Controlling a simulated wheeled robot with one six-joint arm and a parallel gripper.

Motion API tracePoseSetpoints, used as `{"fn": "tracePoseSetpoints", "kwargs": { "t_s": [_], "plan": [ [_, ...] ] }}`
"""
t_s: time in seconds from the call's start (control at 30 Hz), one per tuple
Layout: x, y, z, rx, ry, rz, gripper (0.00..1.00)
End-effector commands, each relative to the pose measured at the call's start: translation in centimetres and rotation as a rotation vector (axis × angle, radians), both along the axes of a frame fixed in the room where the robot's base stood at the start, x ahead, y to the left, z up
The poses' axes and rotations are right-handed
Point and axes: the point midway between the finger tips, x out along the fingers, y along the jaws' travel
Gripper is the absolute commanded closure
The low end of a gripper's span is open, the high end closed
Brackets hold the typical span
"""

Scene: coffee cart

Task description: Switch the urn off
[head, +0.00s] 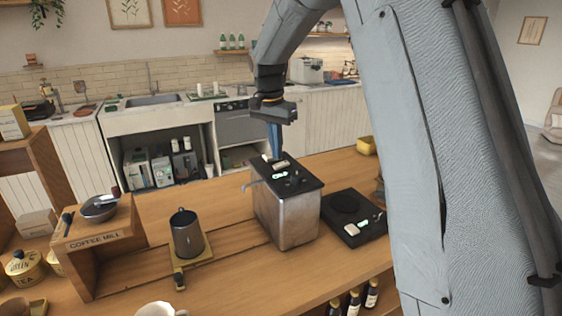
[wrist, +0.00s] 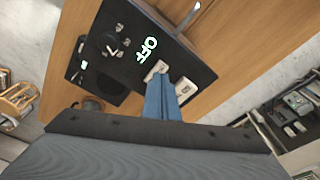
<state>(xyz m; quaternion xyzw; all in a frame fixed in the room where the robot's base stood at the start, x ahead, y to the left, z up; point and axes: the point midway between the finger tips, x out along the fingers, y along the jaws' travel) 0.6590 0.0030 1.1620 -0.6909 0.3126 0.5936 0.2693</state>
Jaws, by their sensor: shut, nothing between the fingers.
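The urn (head: 287,212) is a metal box with a black top, standing on the wooden counter in the head view. Its black top panel (wrist: 116,40) fills the upper middle of the wrist view, with a lit green "OFF" display (wrist: 147,49). A pale switch (wrist: 156,70) lies beside the display, and a second pale piece (wrist: 185,87) is to its right. My gripper (head: 274,152) points down over the urn's top, its blue fingers closed together. In the wrist view the fingertips (wrist: 163,84) are at the pale switch. I cannot tell whether they touch it.
A black hot plate (head: 352,216) with its own lit display stands right of the urn. A dark metal jug (head: 186,234) stands on a small board to the left. The coffee mill box (head: 98,246) is further left. Bare counter lies between jug and urn.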

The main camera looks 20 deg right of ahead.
Motion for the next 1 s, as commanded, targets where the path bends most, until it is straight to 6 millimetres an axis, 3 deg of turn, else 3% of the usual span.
{"fn": "tracePoseSetpoints", "kwargs": {
  "t_s": [0.6,1.0],
  "plan": [
    [-0.1,0.0,4.6,0.000,0.001,0.000,1.00],
    [-0.2,0.0,4.9,0.000,0.002,0.004,1.00]
  ]
}}
